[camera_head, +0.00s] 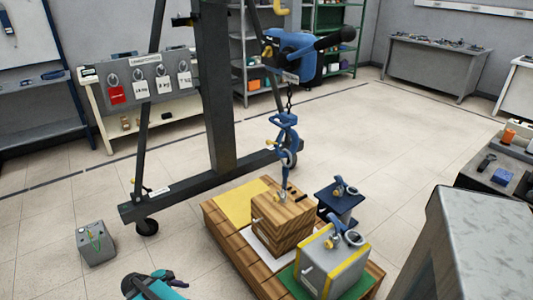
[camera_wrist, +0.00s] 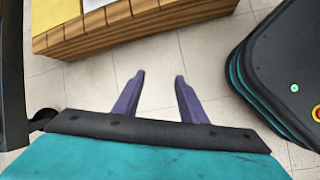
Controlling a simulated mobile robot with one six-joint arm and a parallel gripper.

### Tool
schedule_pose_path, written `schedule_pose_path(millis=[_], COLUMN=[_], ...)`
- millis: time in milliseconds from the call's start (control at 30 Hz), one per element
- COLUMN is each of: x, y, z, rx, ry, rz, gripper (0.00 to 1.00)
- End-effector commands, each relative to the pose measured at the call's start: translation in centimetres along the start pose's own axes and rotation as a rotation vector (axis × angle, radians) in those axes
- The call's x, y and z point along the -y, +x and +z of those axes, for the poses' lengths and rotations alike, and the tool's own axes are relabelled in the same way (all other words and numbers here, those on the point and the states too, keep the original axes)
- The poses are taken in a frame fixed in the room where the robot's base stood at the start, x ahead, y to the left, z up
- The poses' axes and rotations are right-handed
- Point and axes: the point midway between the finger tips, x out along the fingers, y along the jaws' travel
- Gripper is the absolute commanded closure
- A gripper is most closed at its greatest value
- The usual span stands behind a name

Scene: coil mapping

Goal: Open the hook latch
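A blue hook (camera_head: 287,155) hangs on a dark chain below the blue hoist, over the wooden block (camera_head: 283,222). A small yellow piece sits at the hook's left side; it may be the latch, and its state is too small to tell. My gripper shows in the wrist view (camera_wrist: 158,92) with two purple fingers apart and nothing between them, above bare floor. In the head view, part of my teal and black arm (camera_head: 155,285) shows at the bottom, well apart from the hook. The hook is not in the wrist view.
A wooden pallet (camera_head: 225,232) carries the block and a grey box (camera_head: 333,262) with yellow edges. A dark stand (camera_head: 340,200) is beside them. The crane's dark post (camera_head: 215,90) rises behind. A grey cabinet (camera_head: 480,240) stands at right. Floor at left is mostly clear.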

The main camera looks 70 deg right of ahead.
Motion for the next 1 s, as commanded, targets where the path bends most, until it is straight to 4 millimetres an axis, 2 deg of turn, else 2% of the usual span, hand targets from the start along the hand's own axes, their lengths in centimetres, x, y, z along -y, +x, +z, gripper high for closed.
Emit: schedule_pose_path(millis=[33,200,367,500,567,700,800,900,1000], x=[-2.7,-10.8,-17.8,-23.1,-25.2,-29.3,-31.7,-33.4,-34.4], y=[0.3,-0.3,-1.4,-2.8,-3.6,-5.7,-7.5,-9.3,-10.8], z=[1.1,6.0,11.8,17.7,20.4,27.2,32.0,36.3,39.5], rx=[0.02,0.119,0.251,0.391,0.456,0.622,0.743,0.851,0.932], ry=[-0.028,-0.149,-0.263,-0.359,-0.401,-0.495,-0.558,-0.612,-0.653], rz=[0.041,0.167,0.257,0.309,0.323,0.33,0.315,0.286,0.256], gripper=[0.62,0.62,0.62,0.62,0.62,0.62,0.62,0.62,0.62])
